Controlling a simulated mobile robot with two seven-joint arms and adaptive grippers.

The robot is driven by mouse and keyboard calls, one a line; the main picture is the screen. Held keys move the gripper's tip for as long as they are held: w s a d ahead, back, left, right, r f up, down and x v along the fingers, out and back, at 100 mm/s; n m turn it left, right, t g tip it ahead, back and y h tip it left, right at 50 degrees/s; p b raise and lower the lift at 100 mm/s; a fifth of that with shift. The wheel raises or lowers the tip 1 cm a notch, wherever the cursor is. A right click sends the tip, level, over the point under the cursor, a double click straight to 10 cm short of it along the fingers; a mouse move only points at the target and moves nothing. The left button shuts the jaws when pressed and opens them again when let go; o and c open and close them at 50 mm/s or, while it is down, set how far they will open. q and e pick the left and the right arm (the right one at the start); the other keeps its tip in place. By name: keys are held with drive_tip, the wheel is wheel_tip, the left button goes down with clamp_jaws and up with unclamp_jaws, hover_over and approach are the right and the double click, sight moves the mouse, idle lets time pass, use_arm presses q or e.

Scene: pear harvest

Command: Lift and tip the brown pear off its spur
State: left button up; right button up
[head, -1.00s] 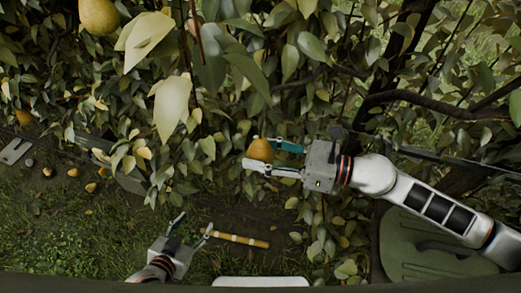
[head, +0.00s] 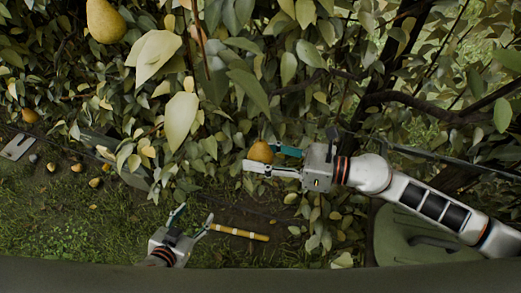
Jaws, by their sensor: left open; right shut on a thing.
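A brown-yellow pear (head: 260,152) hangs among the leaves near the middle of the head view. My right gripper (head: 275,160) comes from the right and is shut on this pear, with one finger on its upper right side and one across its lower side. The pear's stem and spur are hard to make out among the leaves. My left gripper (head: 194,221) is open and empty at the lower left, over the grass, with its fingers pointing up and right.
A larger yellow pear (head: 105,20) hangs at the top left, and another pear (head: 30,116) at the far left. A yellow-brown stick with pale bands (head: 239,232) lies near my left gripper. Several fallen pears lie on the grass at left. A green container (head: 405,240) stands at lower right.

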idle(0.3)
drive_tip(key=shift+s+r+m+p, duration=0.2)
drive_tip(key=shift+s+m+p, duration=0.15)
drive_tip(key=shift+p, duration=0.2)
drive_tip(key=shift+s+m+g, duration=0.15)
drive_tip(key=shift+m+g, duration=0.15)
drive_tip(key=shift+m, duration=0.05)
drive_tip(key=shift+s+r+m, duration=0.25)
drive_tip(key=shift+s+m, duration=0.2)
drive_tip(key=shift+m, duration=0.15)
drive_tip(key=shift+s+r+m+g+h, duration=0.25)
drive_tip(key=shift+s+m+g+h, duration=0.15)
drive_tip(key=shift+m+g, duration=0.15)
